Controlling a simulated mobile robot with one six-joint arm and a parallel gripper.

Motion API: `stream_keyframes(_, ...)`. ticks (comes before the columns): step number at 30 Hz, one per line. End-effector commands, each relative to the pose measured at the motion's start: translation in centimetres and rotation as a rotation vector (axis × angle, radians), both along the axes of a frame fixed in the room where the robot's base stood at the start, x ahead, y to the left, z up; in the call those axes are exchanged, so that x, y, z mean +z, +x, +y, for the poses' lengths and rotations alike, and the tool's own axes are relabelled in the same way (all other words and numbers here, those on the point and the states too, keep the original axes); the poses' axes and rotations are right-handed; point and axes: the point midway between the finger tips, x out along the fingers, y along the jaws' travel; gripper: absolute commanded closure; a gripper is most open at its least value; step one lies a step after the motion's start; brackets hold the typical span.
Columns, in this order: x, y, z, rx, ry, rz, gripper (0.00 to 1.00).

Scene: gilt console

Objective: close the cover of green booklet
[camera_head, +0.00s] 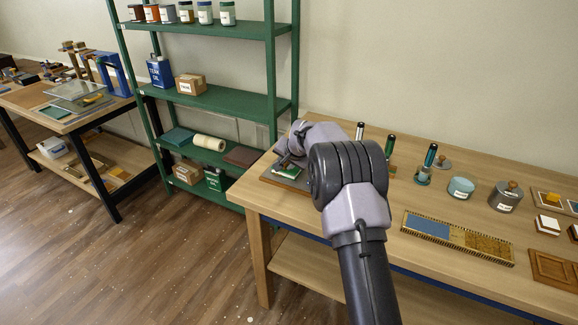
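A small green booklet (286,171) with a pale edge lies on a dark grey mat (290,183) at the left end of the wooden table. My arm hides part of it, and I cannot tell how far its cover stands open. My gripper (284,161) points down right at the booklet. Its fingers are tiny and dark here, so I cannot tell whether they are open, shut or touching the cover.
The wooden table (382,222) holds a gilt-edged panel (457,238), jars, green-topped tools and small blocks to the right of my arm. A green shelf rack (225,100) stands close behind the table's left end. Another table stands far left.

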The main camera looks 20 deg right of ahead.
Motion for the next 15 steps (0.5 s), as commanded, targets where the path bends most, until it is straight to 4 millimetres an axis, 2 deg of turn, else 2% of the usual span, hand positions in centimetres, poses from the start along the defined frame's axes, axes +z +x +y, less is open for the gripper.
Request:
stream_keyframes(3,-0.64,0.33,0.21,0.001,0.006,0.008,1.00)
stream_keyframes(15,-0.90,0.66,0.19,0.001,0.004,0.010,1.00)
